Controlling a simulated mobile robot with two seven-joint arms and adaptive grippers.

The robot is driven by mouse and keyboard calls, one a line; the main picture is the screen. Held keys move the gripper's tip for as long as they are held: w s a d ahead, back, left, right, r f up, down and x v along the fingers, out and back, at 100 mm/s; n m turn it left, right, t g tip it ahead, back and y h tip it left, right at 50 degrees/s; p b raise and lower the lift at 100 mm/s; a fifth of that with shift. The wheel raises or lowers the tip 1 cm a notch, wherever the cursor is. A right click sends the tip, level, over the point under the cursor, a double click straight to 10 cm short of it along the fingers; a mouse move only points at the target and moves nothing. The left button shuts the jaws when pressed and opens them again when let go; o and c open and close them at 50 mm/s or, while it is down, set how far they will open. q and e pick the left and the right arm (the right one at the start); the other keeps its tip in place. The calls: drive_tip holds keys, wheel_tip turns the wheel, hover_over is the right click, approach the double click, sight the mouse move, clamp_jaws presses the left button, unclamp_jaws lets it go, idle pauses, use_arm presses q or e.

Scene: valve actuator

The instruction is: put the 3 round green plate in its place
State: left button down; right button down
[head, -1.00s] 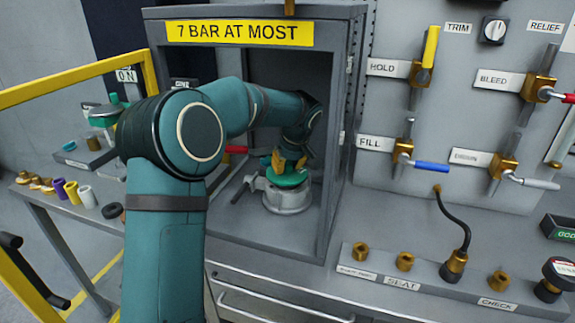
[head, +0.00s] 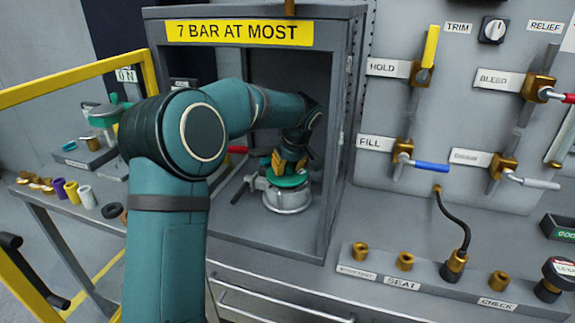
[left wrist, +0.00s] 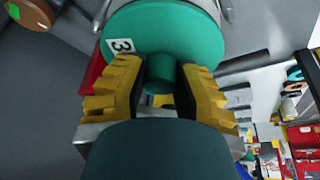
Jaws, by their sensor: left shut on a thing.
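The round green plate (head: 287,180) is at the top of a round silver base (head: 288,200) inside the open grey cabinet. In the left wrist view the plate (left wrist: 165,35) shows a white label with a 3, and a green knob (left wrist: 160,72) stands between my fingers. My left gripper (head: 284,163) has yellow fingers shut on the knob; it fills the lower middle of the wrist view (left wrist: 158,88). Whether the plate is fully seated on the base cannot be told. My right gripper is not in view.
The cabinet's walls and roof (head: 262,12) surround my forearm closely. A red handle (head: 237,150) is left of the base. Valves with coloured handles line the panel at right. A bench (head: 60,200) at left holds several small rings and fittings.

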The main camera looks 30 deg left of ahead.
sight(289, 166)
use_arm(q)
drive_tip(key=shift+f, duration=0.85)
drive_tip(key=c, duration=0.7)
unclamp_jaws()
drive_tip(key=shift+c, duration=0.2)
drive_tip(key=shift+v, duration=3.75)
